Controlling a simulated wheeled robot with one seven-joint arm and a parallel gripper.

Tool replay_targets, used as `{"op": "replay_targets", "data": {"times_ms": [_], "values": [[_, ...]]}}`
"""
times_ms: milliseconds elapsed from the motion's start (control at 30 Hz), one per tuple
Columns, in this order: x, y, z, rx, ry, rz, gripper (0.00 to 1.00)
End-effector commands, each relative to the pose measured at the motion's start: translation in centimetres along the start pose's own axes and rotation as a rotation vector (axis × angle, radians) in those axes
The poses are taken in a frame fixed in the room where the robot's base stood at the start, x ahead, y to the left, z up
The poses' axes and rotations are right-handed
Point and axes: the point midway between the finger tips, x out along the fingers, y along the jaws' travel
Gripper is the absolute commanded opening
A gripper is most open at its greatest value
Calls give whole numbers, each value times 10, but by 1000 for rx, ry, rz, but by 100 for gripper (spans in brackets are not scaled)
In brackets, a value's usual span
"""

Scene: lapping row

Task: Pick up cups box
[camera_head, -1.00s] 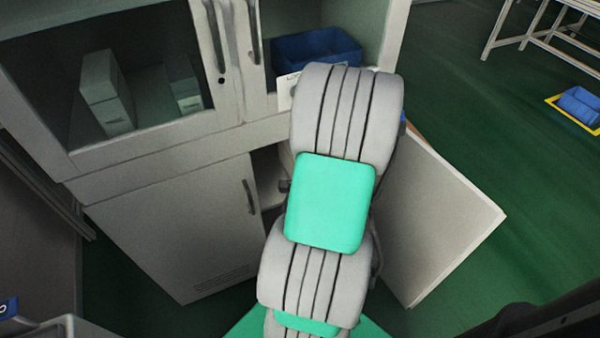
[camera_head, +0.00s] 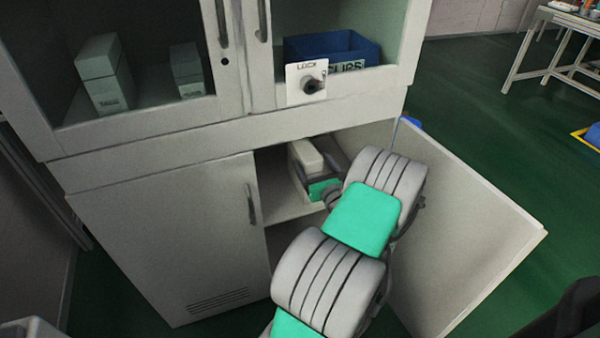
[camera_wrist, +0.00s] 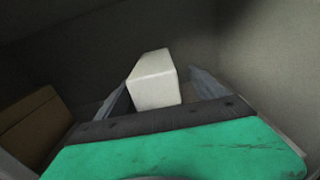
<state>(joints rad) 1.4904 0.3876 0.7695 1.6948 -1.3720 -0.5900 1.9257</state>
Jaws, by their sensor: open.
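A blue bin (camera_head: 305,49) stands behind the upper cabinet's glass at the right. Its label is partly covered by a lock plate and ends in letters like "UPS" or "IPS". A plain white box (camera_head: 306,157) is inside the open lower compartment; it also shows in the wrist view (camera_wrist: 153,80). No lettering shows on it. My gripper (camera_wrist: 160,88) is open, its two grey fingers on either side of the white box. In the head view my gripper (camera_head: 318,174) reaches into the lower compartment. Whether the fingers touch the box cannot be told.
The lower cabinet's right door (camera_head: 455,235) stands open beside my arm; the left door (camera_head: 180,240) is shut. A brown box (camera_wrist: 35,125) is at the left in the wrist view. Grey boxes (camera_head: 104,75) stand behind the upper glass. A lock plate (camera_head: 306,82) is on the front.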

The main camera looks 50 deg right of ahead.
Motion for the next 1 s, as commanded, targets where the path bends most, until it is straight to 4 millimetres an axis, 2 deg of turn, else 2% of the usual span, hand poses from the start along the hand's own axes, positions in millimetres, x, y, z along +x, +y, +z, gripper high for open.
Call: {"op": "replay_targets", "data": {"times_ms": [300,567,1000], "values": [[52,8,3,-5,0,4,80],[56,6,5,-4,1,2,80],[56,7,4,-5,2,2,44]]}}
